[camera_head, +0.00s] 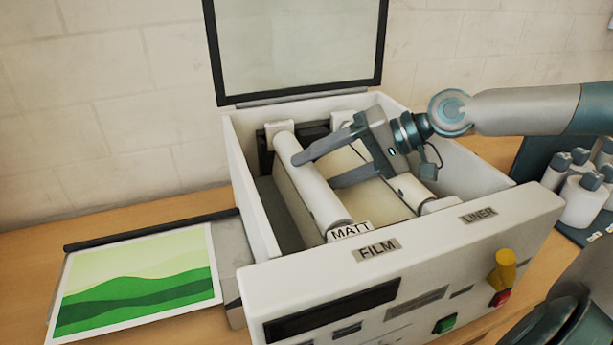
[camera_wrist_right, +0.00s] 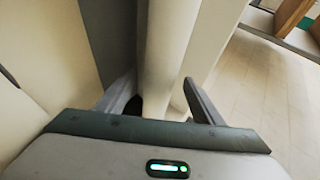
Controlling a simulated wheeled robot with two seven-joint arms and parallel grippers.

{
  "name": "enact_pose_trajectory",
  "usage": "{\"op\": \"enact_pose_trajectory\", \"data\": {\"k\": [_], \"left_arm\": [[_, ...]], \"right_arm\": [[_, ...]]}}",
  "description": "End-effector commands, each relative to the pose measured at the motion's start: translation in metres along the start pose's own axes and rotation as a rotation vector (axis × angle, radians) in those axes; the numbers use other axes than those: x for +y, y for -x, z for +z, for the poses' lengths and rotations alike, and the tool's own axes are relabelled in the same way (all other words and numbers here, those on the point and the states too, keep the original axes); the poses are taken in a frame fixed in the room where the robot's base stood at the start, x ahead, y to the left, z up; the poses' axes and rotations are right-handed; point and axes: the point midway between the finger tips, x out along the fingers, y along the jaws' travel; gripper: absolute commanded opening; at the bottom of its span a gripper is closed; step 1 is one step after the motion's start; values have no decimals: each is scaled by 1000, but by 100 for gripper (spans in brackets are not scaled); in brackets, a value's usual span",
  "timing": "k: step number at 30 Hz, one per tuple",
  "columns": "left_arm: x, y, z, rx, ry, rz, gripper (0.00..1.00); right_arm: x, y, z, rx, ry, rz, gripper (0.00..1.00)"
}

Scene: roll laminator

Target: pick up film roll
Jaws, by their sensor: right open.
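The film roll (camera_head: 310,191) is a white cylinder with a MATT tag (camera_head: 349,231) at its near end. It lies in the left bay of the open laminator (camera_head: 243,175), behind the FILM label. My right gripper (camera_head: 316,171) is open over the bay. In the head view one finger overlaps the roll and the other is just to its right. In the right wrist view a pale cylinder (camera_wrist_right: 168,45) runs between the spread fingers (camera_wrist_right: 160,92). I cannot tell whether they touch the roll. My left gripper is not in view.
The raised lid (camera_head: 297,45) stands behind. A LINER roll (camera_head: 411,190) lies to the right, partly hidden by my gripper. The front panel (camera_head: 400,265) has a yellow knob (camera_head: 503,268). A green print (camera_head: 140,280) lies left; bottles (camera_head: 580,195) stand right.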

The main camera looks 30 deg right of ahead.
Motion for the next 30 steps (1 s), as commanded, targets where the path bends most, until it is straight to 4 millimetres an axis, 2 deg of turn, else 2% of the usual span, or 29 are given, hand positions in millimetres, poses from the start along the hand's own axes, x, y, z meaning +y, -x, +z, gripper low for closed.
{"op": "enact_pose_trajectory", "data": {"k": [10,21,30], "left_arm": [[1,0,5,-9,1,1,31],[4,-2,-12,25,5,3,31],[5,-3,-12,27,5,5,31]], "right_arm": [[2,-15,4,-1,-2,2,61],[2,-30,4,-1,0,1,61],[1,-34,4,0,-1,-1,61]]}}
